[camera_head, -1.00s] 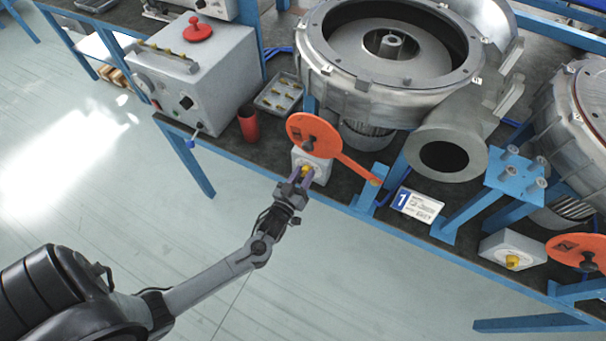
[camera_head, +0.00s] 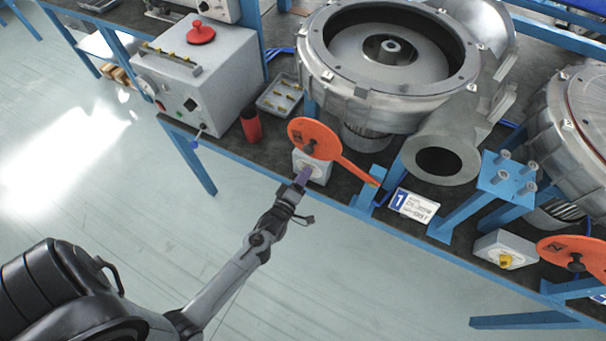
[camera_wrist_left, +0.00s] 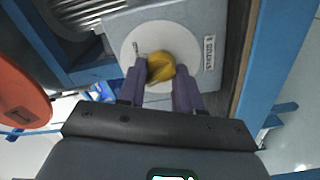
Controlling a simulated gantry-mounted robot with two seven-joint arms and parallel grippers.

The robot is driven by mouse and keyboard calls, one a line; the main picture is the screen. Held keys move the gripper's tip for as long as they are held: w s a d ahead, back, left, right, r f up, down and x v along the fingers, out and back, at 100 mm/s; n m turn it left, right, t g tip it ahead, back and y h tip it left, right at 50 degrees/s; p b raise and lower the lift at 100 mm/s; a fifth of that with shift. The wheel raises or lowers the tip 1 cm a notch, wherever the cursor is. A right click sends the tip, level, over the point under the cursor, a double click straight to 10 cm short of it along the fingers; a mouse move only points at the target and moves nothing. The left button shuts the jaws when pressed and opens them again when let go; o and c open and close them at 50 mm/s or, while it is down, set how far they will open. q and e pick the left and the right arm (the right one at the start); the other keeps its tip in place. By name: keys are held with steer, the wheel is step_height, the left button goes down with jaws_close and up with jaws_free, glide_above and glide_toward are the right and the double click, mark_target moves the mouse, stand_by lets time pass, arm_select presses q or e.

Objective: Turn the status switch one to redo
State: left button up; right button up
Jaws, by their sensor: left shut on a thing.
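The status switch one is a light grey box (camera_head: 322,166) at the bench's front edge, below an orange disc with a long arm. In the left wrist view it shows as a box (camera_wrist_left: 216,60) with a white round plate and a yellow knob (camera_wrist_left: 161,66). My left gripper (camera_head: 303,176) reaches it from the front. In the wrist view its two purple fingers (camera_wrist_left: 161,82) stand on either side of the knob, shut on it. In the head view the fingers hide the knob. My right gripper is not in view.
The orange disc (camera_head: 311,138) stands right above the switch; it is close at the left in the wrist view. A red cup (camera_head: 250,125), a label sign "1" (camera_head: 413,205) and a second switch box (camera_head: 503,249) are along the bench edge. The floor in front is clear.

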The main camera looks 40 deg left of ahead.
arm_select(q)
steer(key=shift+n+p, duration=0.65)
steer(key=shift+n, duration=1.55)
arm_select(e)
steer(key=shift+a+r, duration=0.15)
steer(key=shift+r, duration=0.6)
arm_select(q)
steer(key=o, duration=1)
steer(key=shift+o, duration=0.2)
